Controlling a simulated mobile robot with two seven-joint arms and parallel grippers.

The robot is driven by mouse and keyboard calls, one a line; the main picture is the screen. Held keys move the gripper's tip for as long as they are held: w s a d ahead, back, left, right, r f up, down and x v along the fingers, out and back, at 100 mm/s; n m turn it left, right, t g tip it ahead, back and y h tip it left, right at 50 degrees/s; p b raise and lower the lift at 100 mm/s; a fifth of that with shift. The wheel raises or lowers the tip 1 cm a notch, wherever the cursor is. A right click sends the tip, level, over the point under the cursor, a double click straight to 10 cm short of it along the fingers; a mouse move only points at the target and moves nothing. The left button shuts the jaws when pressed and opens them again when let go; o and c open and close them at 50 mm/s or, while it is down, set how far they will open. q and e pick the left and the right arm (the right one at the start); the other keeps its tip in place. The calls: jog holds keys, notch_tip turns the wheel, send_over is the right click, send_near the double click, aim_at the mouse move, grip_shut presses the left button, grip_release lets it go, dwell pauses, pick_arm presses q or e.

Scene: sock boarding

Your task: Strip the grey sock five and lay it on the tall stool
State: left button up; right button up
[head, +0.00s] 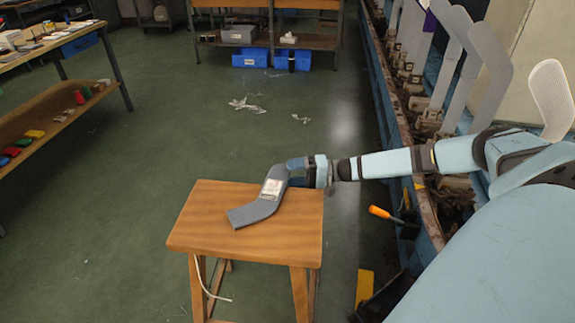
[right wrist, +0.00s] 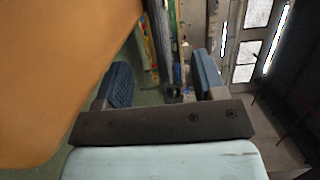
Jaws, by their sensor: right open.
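The grey sock (head: 254,213) lies flat and bent on the wooden top of the tall stool (head: 204,222), with a pale label patch on its upper part. My right gripper (head: 291,174) is at the stool's far right corner, beside the upper end of the sock. In the right wrist view my right gripper (right wrist: 162,82) has its two blue finger pads wide apart with nothing held between them. The stool top (right wrist: 55,75) fills the left of that view. A narrow grey strip (right wrist: 160,35) beyond the fingers may be the sock, seen edge-on. My left gripper is out of view.
A row of upright boards stands along the blue machine (head: 378,95) at the right, several grey and one white (head: 551,95). An orange-handled tool (head: 380,212) sits at its near edge. Shelves (head: 45,110) stand at the left. The green floor around the stool is mostly clear.

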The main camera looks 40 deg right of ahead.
jog(key=shift+p+v, duration=0.4)
jog(key=shift+v, duration=1.65)
